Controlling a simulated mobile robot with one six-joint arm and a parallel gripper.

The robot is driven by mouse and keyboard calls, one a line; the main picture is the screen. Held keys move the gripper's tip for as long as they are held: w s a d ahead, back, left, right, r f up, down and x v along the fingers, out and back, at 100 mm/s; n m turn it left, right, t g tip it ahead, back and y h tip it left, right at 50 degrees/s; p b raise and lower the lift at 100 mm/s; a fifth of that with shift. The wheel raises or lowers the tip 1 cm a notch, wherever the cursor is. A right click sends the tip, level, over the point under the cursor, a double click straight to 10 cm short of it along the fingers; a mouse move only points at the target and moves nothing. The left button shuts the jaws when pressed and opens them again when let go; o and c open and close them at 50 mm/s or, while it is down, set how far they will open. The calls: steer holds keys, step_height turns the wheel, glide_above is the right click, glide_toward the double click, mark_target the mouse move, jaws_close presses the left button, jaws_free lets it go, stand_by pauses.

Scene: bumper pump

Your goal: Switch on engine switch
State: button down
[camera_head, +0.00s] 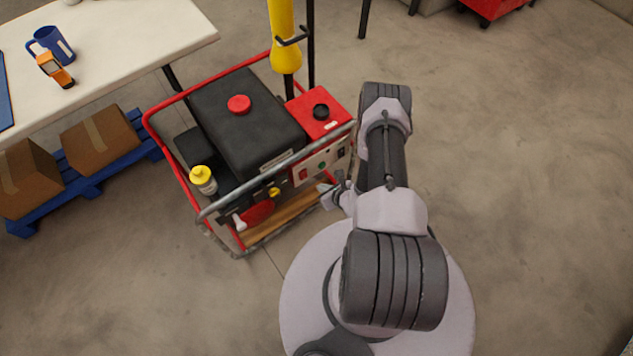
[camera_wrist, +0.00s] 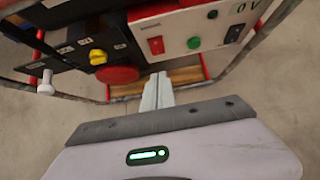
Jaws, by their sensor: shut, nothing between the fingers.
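The generator (camera_head: 250,120) is a black-and-red machine in a red tube frame. Its front panel has a red rocker switch (camera_wrist: 156,45), a green round button (camera_wrist: 193,42) and a black switch (camera_wrist: 233,33). On the darker section to the left are a yellow knob (camera_wrist: 97,57) and a red round part (camera_wrist: 118,74). No readable label tells which one is the engine switch. My gripper (camera_wrist: 160,78) is shut and empty, just in front of and below the panel, apart from the switches. In the head view my gripper (camera_head: 328,194) is partly hidden by my arm.
A grey frame bar (camera_head: 275,168) crosses in front of the panel. A white pull handle (camera_wrist: 46,82) sticks out at left. A yellow post (camera_head: 282,35) stands behind. A white table (camera_head: 130,40) and boxes (camera_head: 98,142) on a blue pallet are left. Floor at right is clear.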

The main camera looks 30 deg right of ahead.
steer(key=shift+v, duration=0.8)
steer(key=shift+s+p, duration=0.1)
steer(key=shift+p, duration=0.25)
steer(key=b, duration=0.3)
glide_toward(304, 178)
step_height(304, 178, down, 4)
steer(key=w, duration=0.1)
steer(key=w+b, duration=0.2)
steer(key=w, duration=0.1)
steer(key=shift+f, duration=0.3)
steer(key=shift+s, duration=0.1)
